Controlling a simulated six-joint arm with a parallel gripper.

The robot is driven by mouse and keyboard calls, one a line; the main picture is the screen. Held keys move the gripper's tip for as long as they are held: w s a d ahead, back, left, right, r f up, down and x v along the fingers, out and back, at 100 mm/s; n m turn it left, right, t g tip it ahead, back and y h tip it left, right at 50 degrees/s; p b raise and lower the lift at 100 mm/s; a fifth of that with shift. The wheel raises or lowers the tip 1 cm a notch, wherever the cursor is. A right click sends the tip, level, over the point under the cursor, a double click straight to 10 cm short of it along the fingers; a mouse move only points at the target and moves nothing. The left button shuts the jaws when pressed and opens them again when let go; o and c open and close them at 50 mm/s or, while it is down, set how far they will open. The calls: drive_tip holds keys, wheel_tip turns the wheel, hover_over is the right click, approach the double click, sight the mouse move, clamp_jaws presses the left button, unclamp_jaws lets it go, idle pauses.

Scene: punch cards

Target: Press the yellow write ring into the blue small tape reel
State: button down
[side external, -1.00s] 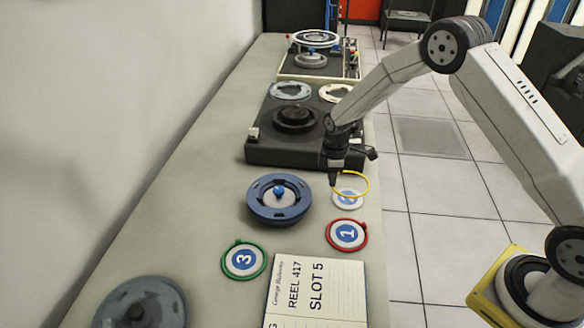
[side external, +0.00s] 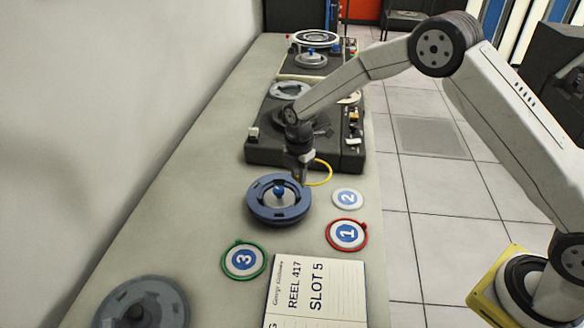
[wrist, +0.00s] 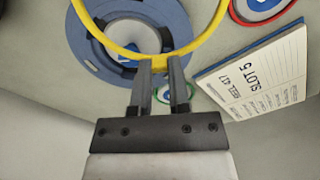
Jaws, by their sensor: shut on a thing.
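The yellow write ring (side external: 327,174) is held at its edge by my gripper (side external: 300,180), which is shut on it. In the wrist view the ring (wrist: 216,32) stretches away from the fingertips (wrist: 160,66) and overlaps the reel in the picture. The blue small tape reel (side external: 262,211) lies flat on the bench, with a blue knob at its hub. It also shows in the wrist view (wrist: 88,54), partly hidden by ring and fingers. In the side view the ring is above the bench, at the reel's far right side, apart from its hub.
Numbered discs lie nearby: a bare disc 2 (side external: 348,199), disc 1 with a red ring (side external: 347,235) and disc 3 with a green ring (side external: 244,260). A dark tape deck (side external: 290,155) stands behind; a grey reel (side external: 143,303) lies front left.

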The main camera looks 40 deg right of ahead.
drive_tip(key=a+r+n, duration=0.3)
drive_tip(key=a+n, duration=0.3)
drive_tip(key=a, duration=0.1)
drive_tip(key=shift+a+r+n, duration=0.2)
drive_tip(key=shift+r+n, duration=0.1)
drive_tip(key=shift+w+f, duration=0.1)
hover_over(276, 210)
drive_tip(key=shift+f, duration=2.45)
drive_tip(key=shift+f, duration=2.25)
idle(0.4)
drive_tip(key=c, duration=0.5)
unclamp_jaws()
drive_tip(key=shift+c, duration=1.1)
drive_tip(key=shift+r, duration=0.15)
wheel_tip(276, 210, up, 8)
